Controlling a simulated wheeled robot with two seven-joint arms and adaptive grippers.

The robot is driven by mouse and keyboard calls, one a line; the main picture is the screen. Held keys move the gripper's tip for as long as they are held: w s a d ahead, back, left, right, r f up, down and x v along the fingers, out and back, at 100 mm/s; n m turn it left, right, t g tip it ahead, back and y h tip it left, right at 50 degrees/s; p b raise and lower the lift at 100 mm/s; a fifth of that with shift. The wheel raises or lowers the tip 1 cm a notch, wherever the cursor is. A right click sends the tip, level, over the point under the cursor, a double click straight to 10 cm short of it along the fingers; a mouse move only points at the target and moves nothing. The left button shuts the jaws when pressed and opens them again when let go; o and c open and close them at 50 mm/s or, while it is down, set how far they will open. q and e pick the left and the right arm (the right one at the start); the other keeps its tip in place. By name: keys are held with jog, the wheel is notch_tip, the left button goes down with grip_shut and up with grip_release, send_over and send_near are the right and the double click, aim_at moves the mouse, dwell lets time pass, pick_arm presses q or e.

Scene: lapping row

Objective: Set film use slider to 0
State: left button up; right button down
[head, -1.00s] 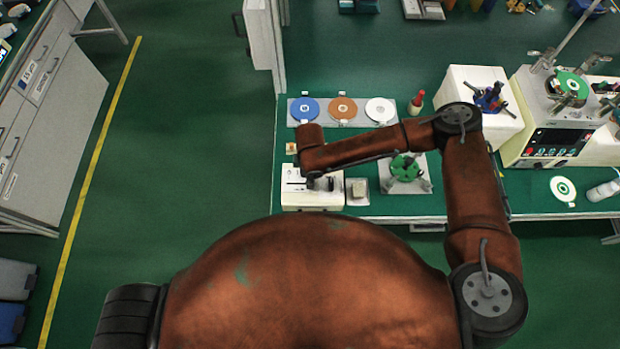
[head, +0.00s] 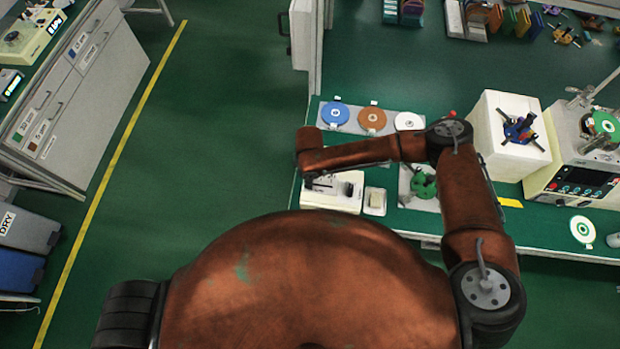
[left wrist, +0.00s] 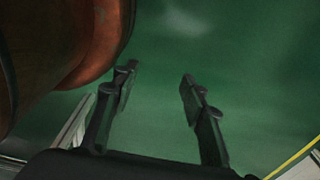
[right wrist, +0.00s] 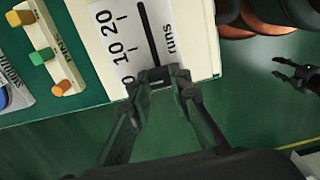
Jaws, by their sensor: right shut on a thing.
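The film use slider is a small dark knob (right wrist: 157,74) in a straight black slot on a white box (head: 347,193). The box also shows in the right wrist view (right wrist: 190,35), with a label reading 0, 10, 20 and "runs". The knob sits at the near end of the slot, about level with the 0. My right gripper (right wrist: 160,82) is shut on the knob, its fingertips partly hiding it. In the head view its arm covers part of the box. My left gripper (left wrist: 157,82) is open and empty over green floor.
A small pale block in a tray (head: 375,201) and a green fixture (head: 423,184) stand right of the box. Blue, brown and white discs (head: 372,118) lie behind it. Colored pegs (right wrist: 40,55) stand beside it. Floor left of the bench is clear.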

jog(key=shift+a, duration=0.2)
jog(key=c, duration=1.8)
grip_release()
jog(key=shift+o, duration=0.2)
jog(key=shift+r, duration=0.1)
pick_arm(q)
jog(key=shift+w+r, duration=0.1)
jog(key=shift+w, duration=0.35)
pick_arm(e)
notch_tip(320, 180, up, 12)
